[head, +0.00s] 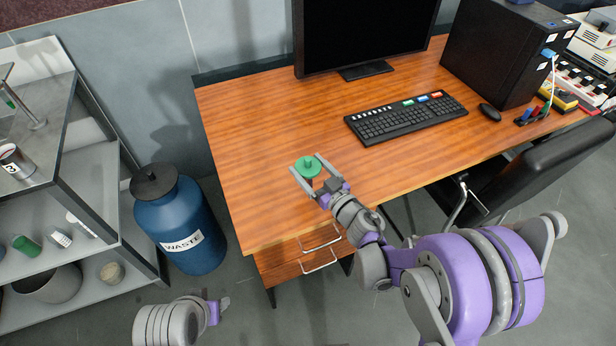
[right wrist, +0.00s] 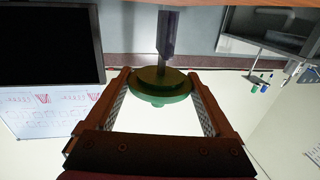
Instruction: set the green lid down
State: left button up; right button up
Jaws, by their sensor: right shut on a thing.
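The green lid (head: 308,166) is a round disc with a small knob, over the wooden desk (head: 250,160) near its left front part. My right gripper (head: 306,172) is shut on the lid, with one finger on each side of its rim. In the right wrist view, the lid (right wrist: 158,98) sits between the two fingertips, in front of a bright background. I cannot tell whether the lid touches the desk. My left gripper (head: 222,303) is low at the left, away from the desk, and too small to tell open from shut.
A keyboard (head: 406,118), a monitor (head: 365,35) and a mouse (head: 490,112) stand on the desk to the right. The desk around the lid is clear. A blue waste bin (head: 180,222) and a grey shelf (head: 85,235) stand left of the desk.

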jog(key=shift+f+b, duration=0.3)
jog(key=shift+f, duration=1.35)
jog(key=shift+f, duration=0.15)
jog(key=o, duration=1.1)
jog(key=shift+f, duration=0.1)
jog(key=shift+c, duration=0.2)
jog(key=shift+o, duration=0.9)
